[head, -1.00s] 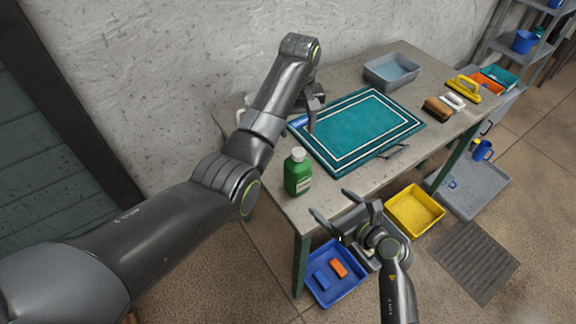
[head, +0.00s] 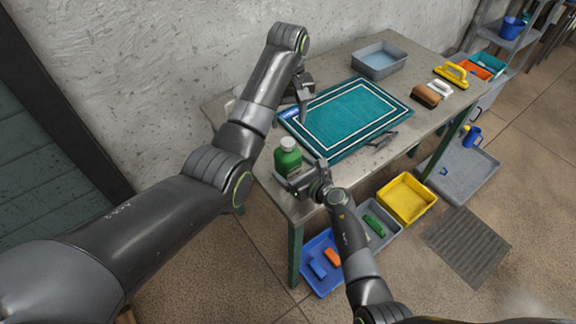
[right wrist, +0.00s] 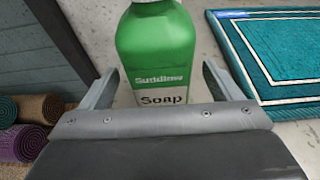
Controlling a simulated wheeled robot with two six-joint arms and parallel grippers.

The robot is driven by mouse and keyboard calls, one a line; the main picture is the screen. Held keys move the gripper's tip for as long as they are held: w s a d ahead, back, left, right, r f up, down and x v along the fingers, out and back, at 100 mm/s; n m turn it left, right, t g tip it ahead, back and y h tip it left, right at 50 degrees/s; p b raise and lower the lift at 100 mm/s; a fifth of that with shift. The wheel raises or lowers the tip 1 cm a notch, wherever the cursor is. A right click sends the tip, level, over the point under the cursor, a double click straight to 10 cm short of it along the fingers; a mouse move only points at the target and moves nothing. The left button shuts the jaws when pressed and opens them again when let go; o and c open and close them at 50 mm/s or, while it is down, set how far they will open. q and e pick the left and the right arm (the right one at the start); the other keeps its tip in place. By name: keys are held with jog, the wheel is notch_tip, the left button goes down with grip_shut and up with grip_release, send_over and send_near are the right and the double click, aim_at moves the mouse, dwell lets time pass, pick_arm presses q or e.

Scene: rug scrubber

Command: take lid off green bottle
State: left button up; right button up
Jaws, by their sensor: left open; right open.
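The green bottle (head: 287,160) stands upright near the table's front left corner, with its white lid (head: 288,144) on top. In the right wrist view the bottle (right wrist: 156,60) carries a soap label, and its lid is mostly cut off by the top edge. My right gripper (head: 300,172) is open at the bottle, with its fingers (right wrist: 158,88) on either side of the lower body; whether they touch it I cannot tell. My left gripper (head: 304,112) is open above the rug's left end; its fingers are partly hidden.
A teal rug (head: 350,115) lies on the table (head: 393,158) just behind the bottle. A grey basin (head: 379,70), brushes (head: 426,96) and a yellow-handled tool (head: 451,75) stand farther back. Blue (head: 311,286) and yellow (head: 388,200) trays are on the floor.

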jog(key=shift+x, duration=1.5)
